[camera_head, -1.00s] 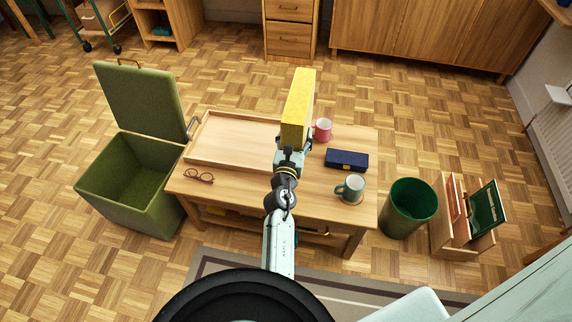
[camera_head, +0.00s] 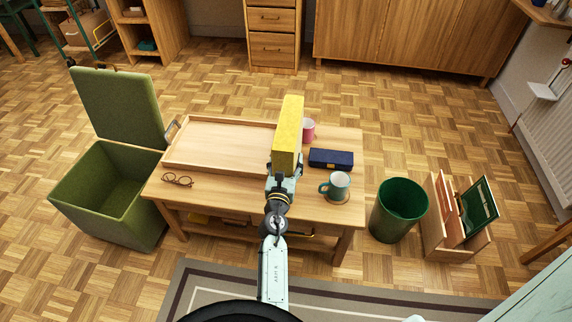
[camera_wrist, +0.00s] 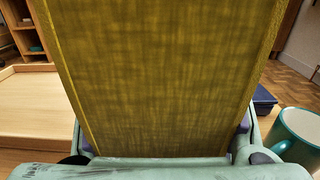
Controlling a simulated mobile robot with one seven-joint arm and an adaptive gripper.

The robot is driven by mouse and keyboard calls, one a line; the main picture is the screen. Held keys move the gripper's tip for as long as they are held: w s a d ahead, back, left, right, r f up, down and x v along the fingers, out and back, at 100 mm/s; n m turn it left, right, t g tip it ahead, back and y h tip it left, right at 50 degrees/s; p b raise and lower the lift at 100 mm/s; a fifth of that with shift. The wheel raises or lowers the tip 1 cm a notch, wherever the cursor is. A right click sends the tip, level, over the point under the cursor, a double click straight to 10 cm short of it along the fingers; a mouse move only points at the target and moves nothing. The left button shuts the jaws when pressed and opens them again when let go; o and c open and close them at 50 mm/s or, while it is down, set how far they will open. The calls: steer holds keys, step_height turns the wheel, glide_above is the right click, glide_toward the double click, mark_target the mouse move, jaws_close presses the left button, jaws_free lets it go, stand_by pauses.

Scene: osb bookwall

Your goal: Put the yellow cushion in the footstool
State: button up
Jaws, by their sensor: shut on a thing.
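The yellow cushion (camera_head: 288,133) is held upright above the low wooden table in the head view. My gripper (camera_head: 282,172) is shut on its lower end. In the wrist view the cushion (camera_wrist: 160,75) fills the middle, its lower end between the fingers. The footstool (camera_head: 107,222) is a green box on the floor left of the table. Its lid (camera_head: 118,105) stands open at the back, and the inside that shows looks empty. My gripper is to the right of the footstool, apart from it.
On the table (camera_head: 240,202) are a wooden tray (camera_head: 215,148), glasses (camera_head: 177,180), a pink mug (camera_head: 308,130), a dark blue case (camera_head: 331,158) and a teal mug (camera_head: 338,186). A green bin (camera_head: 400,210) and a wooden rack (camera_head: 440,235) stand to the right.

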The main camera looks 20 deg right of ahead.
steer(key=shift+f, duration=0.1)
steer(key=o, duration=1.5)
